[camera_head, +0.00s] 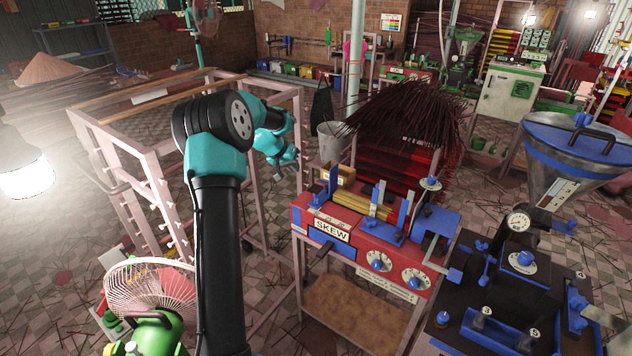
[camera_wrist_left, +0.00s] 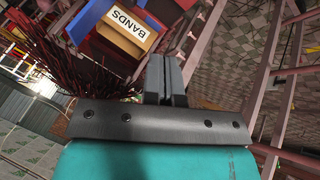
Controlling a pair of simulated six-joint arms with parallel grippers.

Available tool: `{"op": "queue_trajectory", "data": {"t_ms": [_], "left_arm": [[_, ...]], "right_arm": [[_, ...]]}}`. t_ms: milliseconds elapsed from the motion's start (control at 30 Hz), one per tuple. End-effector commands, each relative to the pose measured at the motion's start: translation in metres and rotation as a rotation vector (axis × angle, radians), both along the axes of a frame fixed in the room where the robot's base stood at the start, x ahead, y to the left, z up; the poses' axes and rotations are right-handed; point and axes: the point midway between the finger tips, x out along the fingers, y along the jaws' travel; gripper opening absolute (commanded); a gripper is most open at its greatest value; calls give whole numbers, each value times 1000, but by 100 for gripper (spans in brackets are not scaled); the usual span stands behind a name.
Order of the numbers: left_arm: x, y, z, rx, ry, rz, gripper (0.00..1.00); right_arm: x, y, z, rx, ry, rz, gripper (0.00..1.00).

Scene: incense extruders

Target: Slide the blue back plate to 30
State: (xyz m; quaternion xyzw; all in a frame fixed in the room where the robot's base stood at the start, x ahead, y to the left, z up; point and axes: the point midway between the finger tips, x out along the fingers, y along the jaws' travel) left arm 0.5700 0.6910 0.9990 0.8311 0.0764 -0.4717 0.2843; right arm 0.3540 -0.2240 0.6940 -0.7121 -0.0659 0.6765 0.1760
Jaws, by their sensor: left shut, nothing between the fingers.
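The red machine labelled SKEW (camera_head: 347,222) stands at the centre right in the head view, holding a bundle of tan sticks (camera_head: 352,205). Several upright blue plates stand on its top: one at the left end (camera_head: 333,182), others farther right (camera_head: 378,193). I cannot tell for certain which is the back plate, and I cannot read any scale mark for 30. My left gripper (camera_head: 285,180) is left of the machine and apart from it. In the left wrist view, its grey fingers (camera_wrist_left: 166,80) are shut and empty. My right gripper is not in view.
A box labelled BANDS (camera_wrist_left: 128,33) with a blue panel beside it (camera_wrist_left: 90,18) shows in the wrist view. Dark red incense sticks (camera_head: 405,115) fan out behind the machine. A pink frame (camera_head: 150,165) stands at left, and a hopper machine (camera_head: 570,150) at right.

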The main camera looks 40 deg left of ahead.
Motion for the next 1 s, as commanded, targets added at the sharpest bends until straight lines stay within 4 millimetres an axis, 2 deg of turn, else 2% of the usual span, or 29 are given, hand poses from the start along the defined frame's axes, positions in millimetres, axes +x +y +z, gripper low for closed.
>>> {"op": "queue_trajectory", "data": {"t_ms": [267, 433, 1000], "left_arm": [[2, -1, -2, 0, 1, 0, 0], [8, -3, -12, 0, 1, 0, 0], [59, -19, -86, -1, 0, -2, 0]], "right_arm": [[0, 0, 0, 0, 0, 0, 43], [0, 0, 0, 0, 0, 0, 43], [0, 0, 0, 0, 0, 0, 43]]}}
